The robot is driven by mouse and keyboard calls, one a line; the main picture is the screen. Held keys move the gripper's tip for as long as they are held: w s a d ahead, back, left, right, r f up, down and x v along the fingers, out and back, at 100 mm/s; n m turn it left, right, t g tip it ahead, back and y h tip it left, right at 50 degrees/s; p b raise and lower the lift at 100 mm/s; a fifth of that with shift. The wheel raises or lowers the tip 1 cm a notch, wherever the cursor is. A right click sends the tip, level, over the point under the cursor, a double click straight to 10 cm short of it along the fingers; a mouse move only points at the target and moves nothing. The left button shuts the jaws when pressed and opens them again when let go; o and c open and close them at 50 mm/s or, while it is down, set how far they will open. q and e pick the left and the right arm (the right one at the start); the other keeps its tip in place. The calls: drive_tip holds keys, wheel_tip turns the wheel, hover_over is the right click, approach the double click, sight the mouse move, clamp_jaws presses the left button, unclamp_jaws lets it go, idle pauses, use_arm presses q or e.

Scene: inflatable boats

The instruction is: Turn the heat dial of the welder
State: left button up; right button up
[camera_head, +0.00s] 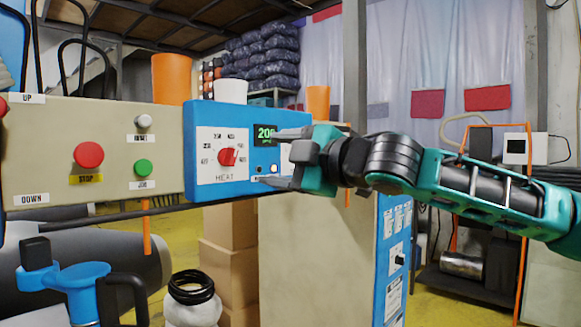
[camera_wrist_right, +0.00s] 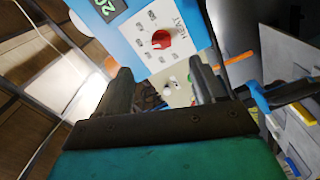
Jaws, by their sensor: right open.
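The heat dial (camera_head: 228,157) is a red knob on a white plate marked HEAT, on the blue welder panel (camera_head: 205,118). In the right wrist view the red dial (camera_wrist_right: 161,39) shows beyond the fingers, on the blue panel (camera_wrist_right: 198,30). My right gripper (camera_head: 272,157) is open and empty, in front of the panel's right part, to the right of the dial and apart from it. Its fingers point left, one above the other. A green-lit display (camera_head: 265,134) reading about 200 is partly covered by the upper finger. My left gripper is not in view.
A beige panel left of the welder panel carries a red stop button (camera_head: 89,155), a green button (camera_head: 143,167) and a grey knob (camera_head: 143,121). A white cup-like container (camera_head: 231,91) and an orange one (camera_head: 171,78) stand behind the panels. Cardboard boxes (camera_head: 230,222) stand below.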

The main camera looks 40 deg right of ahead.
use_arm(q)
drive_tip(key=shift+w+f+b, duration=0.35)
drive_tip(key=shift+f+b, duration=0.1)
drive_tip(key=shift+b, duration=0.1)
use_arm(e)
drive_tip(key=shift+s+d, duration=0.1)
drive_tip(key=shift+s, duration=0.95)
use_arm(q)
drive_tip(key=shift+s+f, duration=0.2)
